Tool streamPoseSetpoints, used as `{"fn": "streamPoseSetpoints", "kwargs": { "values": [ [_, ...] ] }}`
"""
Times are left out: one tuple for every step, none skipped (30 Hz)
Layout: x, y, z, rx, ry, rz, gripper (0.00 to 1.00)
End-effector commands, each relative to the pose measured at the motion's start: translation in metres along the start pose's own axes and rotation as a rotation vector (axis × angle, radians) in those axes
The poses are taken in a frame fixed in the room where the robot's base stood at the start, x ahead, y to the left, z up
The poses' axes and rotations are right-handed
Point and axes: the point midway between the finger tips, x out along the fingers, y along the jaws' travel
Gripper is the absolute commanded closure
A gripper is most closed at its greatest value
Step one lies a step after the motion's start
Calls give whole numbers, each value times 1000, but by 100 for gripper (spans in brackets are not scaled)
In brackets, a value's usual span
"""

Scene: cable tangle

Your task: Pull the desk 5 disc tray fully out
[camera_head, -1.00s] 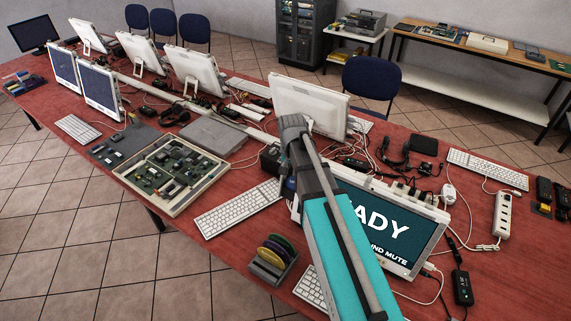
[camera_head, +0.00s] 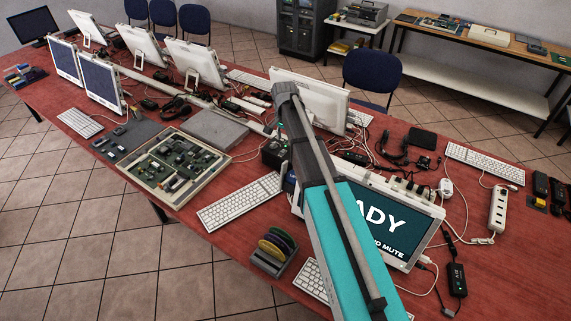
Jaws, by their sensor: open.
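I cannot make out a disc tray in this view, nor a label for desk 5. A lit teal screen (camera_head: 397,221) in a white housing stands on the red table, partly covered by my arm. It shows parts of words, "ADY" and "MUTE". A grey rack with several coloured discs (camera_head: 273,249) stands near the table's front edge, left of my arm. My teal and grey arm rises from the bottom right to a joint near the middle. My gripper does not show; the arm hides the area behind it.
White keyboards (camera_head: 239,201) lie around the screen. Cables and a white power strip (camera_head: 497,209) crowd the right side. A black box (camera_head: 274,152) stands beside the arm. An open case of circuit boards (camera_head: 175,166) lies left. More monitors (camera_head: 311,98) stand behind.

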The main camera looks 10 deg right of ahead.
Motion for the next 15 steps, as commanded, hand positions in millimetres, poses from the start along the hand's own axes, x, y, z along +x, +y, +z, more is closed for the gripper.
{"fn": "streamPoseSetpoints", "kwargs": {
  "values": [
    [3, 0, 0, 0, 0, 0, 49],
    [4, 0, 0, 0, 0, 0, 49],
    [6, 0, 0, 0, 0, 0, 49],
    [7, 0, 0, 0, 0, 0, 49],
    [9, 0, 0, 0, 0, 0, 49],
    [11, 0, 0, 0, 0, 0, 49],
    [13, 0, 0, 0, 0, 0, 49],
    [16, 0, 0, 0, 0, 0, 49],
    [18, 0, 0, 0, 0, 0, 49],
    [21, 0, 0, 0, 0, 0, 49],
    [23, 0, 0, 0, 0, 0, 49],
    [26, 1, 0, 0, 0, 0, 49],
    [29, 1, -1, 0, 0, 0, 49],
    [31, 1, 0, 0, 0, 0, 49],
    [34, 1, -1, 0, 0, 0, 49]
  ]
}}
